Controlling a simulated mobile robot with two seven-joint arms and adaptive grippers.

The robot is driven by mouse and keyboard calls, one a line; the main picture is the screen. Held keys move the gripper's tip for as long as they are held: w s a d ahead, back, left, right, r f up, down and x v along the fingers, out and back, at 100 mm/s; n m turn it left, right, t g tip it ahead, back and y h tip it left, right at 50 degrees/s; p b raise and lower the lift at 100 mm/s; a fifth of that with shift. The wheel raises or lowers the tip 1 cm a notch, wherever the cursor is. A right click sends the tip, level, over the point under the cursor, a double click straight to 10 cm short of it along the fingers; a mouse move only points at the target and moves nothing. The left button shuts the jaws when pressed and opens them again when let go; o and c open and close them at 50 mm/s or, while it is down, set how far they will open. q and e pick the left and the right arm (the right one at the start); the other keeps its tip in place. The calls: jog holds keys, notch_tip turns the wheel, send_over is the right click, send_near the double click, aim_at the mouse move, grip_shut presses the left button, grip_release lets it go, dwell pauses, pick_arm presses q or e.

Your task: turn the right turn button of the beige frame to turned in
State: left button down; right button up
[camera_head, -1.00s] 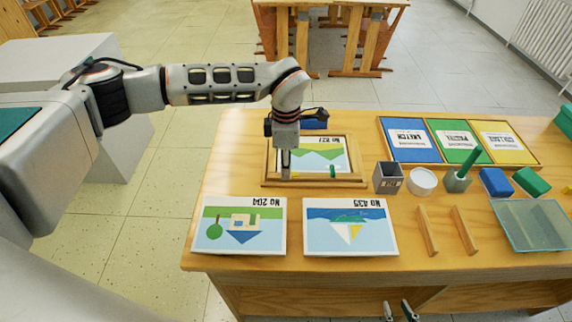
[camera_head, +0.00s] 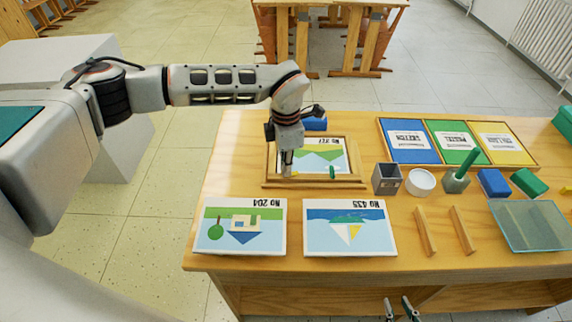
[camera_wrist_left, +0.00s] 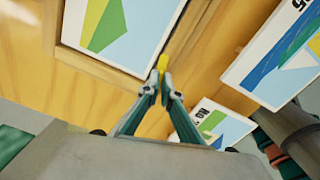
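The beige frame (camera_head: 271,179) lies on the table around a green-and-blue picture (camera_head: 318,155); its edge also shows in the wrist view (camera_wrist_left: 100,66). A yellow turn button (camera_wrist_left: 162,62) sits at its near edge, left of a green turn button (camera_head: 332,172) in the head view. My left gripper (camera_head: 288,172) points down at this edge. In the wrist view its fingertips (camera_wrist_left: 164,80) come together on the yellow button, partly hiding it. My right gripper (camera_head: 399,312) shows at the bottom of the head view, fingertips apart and empty.
Two picture cards (camera_head: 240,250) (camera_head: 350,250) lie in front of the frame. A grey cup (camera_head: 387,180), a white round pot (camera_head: 420,183) and two wooden strips (camera_head: 425,231) (camera_head: 462,230) are to the right. A blue block (camera_head: 314,124) lies behind the frame.

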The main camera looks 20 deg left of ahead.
pick_arm(q)
jog(key=n, duration=0.3)
jog(key=shift+n+p, duration=0.35)
jog(key=shift+n, duration=0.05)
jog(key=n, duration=1.1)
jog(key=shift+p, duration=0.4)
jog(key=c, duration=2.3)
grip_release()
notch_tip(320, 180, up, 12)
